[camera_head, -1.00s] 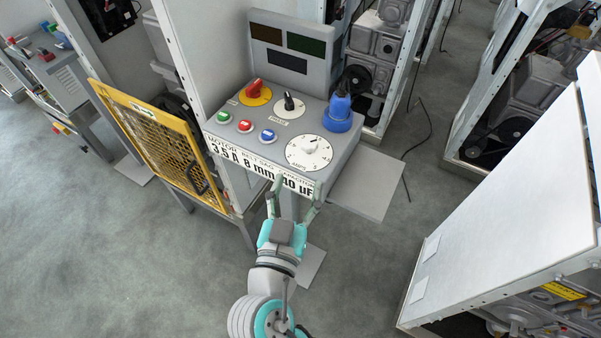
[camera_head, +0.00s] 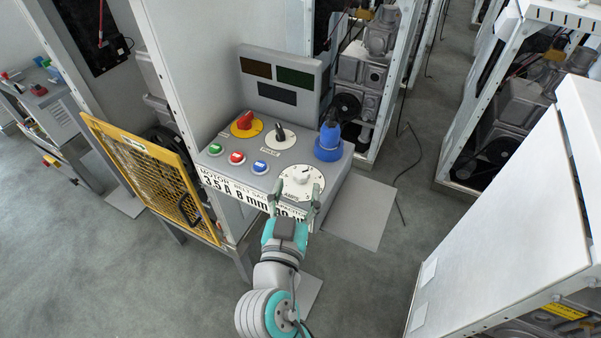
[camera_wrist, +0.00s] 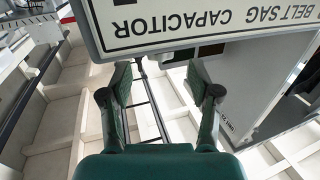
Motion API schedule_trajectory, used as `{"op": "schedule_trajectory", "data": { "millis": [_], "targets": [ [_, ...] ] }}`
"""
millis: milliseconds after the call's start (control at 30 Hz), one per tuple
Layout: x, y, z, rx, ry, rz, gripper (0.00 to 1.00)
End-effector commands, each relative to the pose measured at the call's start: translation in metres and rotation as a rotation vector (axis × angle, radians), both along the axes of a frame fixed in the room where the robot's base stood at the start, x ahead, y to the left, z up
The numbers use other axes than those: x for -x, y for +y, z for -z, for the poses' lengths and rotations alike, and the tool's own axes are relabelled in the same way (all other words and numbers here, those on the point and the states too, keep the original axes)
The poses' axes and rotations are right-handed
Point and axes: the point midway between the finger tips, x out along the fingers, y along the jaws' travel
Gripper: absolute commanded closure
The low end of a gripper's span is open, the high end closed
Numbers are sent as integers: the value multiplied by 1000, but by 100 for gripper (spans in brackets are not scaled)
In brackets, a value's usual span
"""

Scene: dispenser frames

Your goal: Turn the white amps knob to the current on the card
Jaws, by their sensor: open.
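The white amps knob sits on its round white dial (camera_head: 301,182) at the front right of the grey control panel. The card (camera_head: 240,194) on the panel's front edge reads 3.5 A under MOTOR, 8 mm under BELT SAG and a µF value under CAPACITOR, partly covered by my gripper. My gripper (camera_head: 291,188) is open and empty, just in front of the panel's edge by the dial, its fingers overlapping the dial's lower part in the picture.
A yellow mesh guard (camera_head: 150,180) stands left. A white cabinet (camera_head: 500,210) stands right. Open floor lies left.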

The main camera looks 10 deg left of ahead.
Motion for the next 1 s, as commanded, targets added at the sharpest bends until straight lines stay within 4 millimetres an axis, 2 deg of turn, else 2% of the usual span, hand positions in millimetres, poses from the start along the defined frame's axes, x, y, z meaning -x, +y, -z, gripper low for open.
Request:
{"op": "schedule_trajectory", "data": {
  "millis": [100,300,467,733,900,967,1000],
  "targets": [
    [-21,-2,-1,-2,0,4,38],
    [-44,-3,-1,-1,-1,1,38],
    [-52,-3,0,0,0,1,38],
    [-52,-3,0,0,0,0,38],
    [-52,-3,0,0,0,0,81],
    [-52,-3,0,0,0,0,96],
    [-52,-3,0,-1,0,0,99]
  ]
}}
